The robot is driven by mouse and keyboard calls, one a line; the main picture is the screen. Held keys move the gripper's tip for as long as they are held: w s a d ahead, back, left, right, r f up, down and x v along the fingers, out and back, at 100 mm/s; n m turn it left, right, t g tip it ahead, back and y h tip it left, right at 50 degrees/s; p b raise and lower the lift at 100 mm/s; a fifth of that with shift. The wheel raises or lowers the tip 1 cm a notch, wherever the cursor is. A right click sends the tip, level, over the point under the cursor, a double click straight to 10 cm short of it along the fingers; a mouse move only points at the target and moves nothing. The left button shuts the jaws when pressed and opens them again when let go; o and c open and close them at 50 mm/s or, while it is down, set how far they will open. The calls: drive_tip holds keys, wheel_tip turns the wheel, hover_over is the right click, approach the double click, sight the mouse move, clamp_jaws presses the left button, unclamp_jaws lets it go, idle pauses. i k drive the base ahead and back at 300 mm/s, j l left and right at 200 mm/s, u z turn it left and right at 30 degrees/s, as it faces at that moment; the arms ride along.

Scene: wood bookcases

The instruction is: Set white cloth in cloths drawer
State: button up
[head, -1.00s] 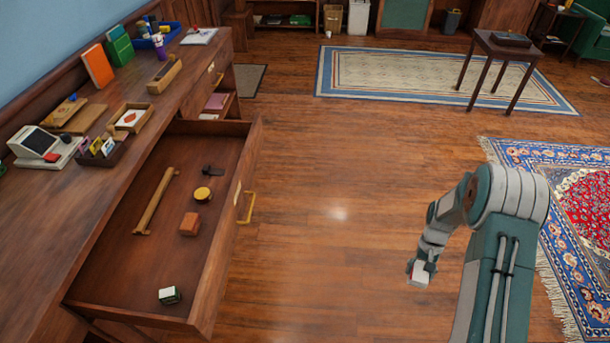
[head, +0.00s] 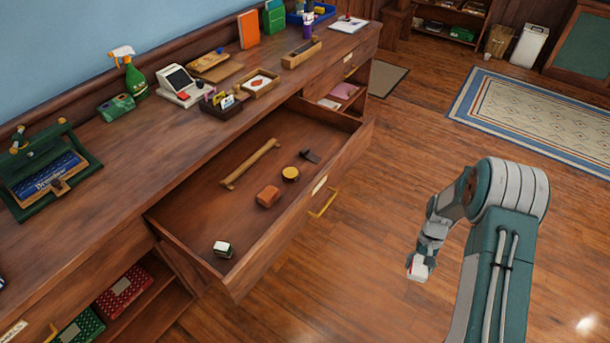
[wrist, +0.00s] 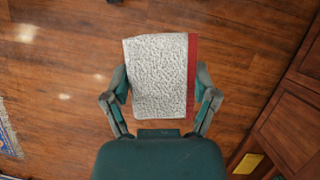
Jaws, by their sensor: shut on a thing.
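The white cloth (wrist: 158,75) is folded flat, with a speckled texture and a red strip along its right edge in the wrist view. My gripper (wrist: 160,100) is shut on it, one finger at each side. In the head view my gripper (head: 418,268) hangs over the floor, right of the desk, with the small white and red cloth (head: 417,270) at its tip. An open drawer (head: 262,255) holds tools and blocks. Farther back, a second open compartment (head: 352,105) holds a pink folded item (head: 344,91). I cannot tell which is the cloths drawer.
The long desk (head: 150,150) carries a green spray bottle (head: 135,78), a card reader (head: 182,85) and a green caddy (head: 48,170). Red (head: 124,292) and green (head: 82,327) patterned items lie on a lower shelf. The floor (head: 380,185) between desk and arm is clear.

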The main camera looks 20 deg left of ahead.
sight(245, 226)
drive_tip(key=i+l+u, duration=0.1)
drive_tip(key=u, duration=0.35)
drive_tip(key=i+l+u, duration=0.1)
drive_tip(key=l+u, duration=0.15)
drive_tip(key=u, duration=0.2)
drive_tip(key=l+u, duration=0.2)
drive_tip(key=u, duration=0.25)
drive_tip(key=i, duration=0.05)
